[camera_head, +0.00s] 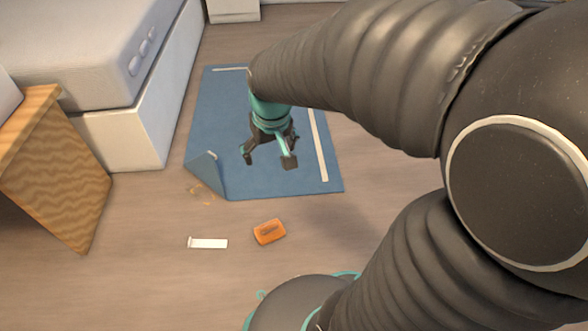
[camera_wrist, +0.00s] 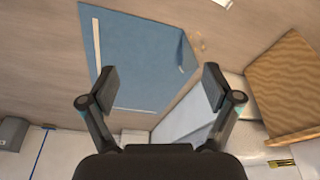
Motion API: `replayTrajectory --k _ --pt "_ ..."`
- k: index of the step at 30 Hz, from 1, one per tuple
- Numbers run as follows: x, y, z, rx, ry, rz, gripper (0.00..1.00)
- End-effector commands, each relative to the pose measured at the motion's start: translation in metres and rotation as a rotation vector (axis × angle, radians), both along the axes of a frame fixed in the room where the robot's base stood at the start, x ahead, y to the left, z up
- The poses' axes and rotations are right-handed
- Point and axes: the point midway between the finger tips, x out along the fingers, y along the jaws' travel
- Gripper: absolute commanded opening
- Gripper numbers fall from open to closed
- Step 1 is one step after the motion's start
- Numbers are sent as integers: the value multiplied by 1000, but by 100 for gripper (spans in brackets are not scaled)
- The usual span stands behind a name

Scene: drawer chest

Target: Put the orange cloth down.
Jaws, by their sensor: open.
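A small orange item (camera_head: 269,231), which I take to be the orange cloth, lies on the wooden floor in the head view. It looks like a compact folded block with a dark mark on top. It is in front of the blue rug's near edge and apart from it. My gripper (camera_head: 268,160) is open and empty over the rug, behind the orange item and not touching it. In the wrist view my gripper (camera_wrist: 160,80) has its two fingers wide apart with nothing between them. The orange item does not show in the wrist view.
The blue rug (camera_head: 225,110) has a folded near-left corner and pale strips. A white strip (camera_head: 208,243) lies left of the orange item. A wooden furniture piece (camera_head: 70,185) and a bed (camera_head: 90,55) stand at the left. Bare floor surrounds the orange item.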

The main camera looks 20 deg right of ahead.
Motion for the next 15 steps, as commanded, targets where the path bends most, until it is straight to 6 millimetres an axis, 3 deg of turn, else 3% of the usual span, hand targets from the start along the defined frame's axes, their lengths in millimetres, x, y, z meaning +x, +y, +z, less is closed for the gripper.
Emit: replayTrajectory --k 6,15 --pt "-55 0 43 5 -98 -9 89" --pt "-120 0 69 12 -203 -20 89"
